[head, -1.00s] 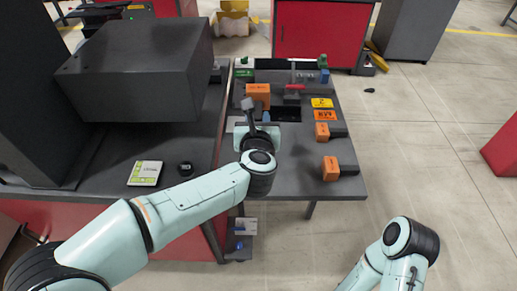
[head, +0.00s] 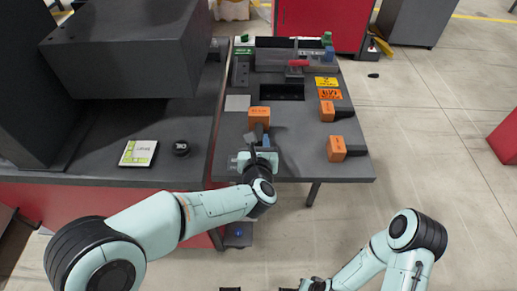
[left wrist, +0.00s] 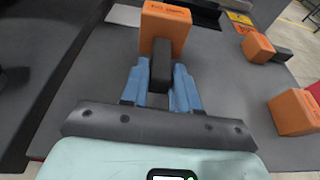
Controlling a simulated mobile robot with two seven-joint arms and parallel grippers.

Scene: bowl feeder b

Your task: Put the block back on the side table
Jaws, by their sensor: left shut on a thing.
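An orange block (head: 259,115) with a dark handle is in my left gripper (head: 261,139), near the front left of the grey work table (head: 310,170). In the left wrist view the blue fingers of the left gripper (left wrist: 161,82) are shut on the dark handle (left wrist: 161,62), and the orange block (left wrist: 166,28) stands beyond the fingertips. I cannot tell if it touches the table.
Two similar orange blocks (head: 327,110) (head: 337,149) with dark handles lie at the table's right. Behind the held block are a dark rectangular opening (head: 283,91) and yellow (head: 326,83) and orange (head: 329,95) labels. A dark counter (head: 190,135) with a large box-like machine (head: 130,50) adjoins on the left.

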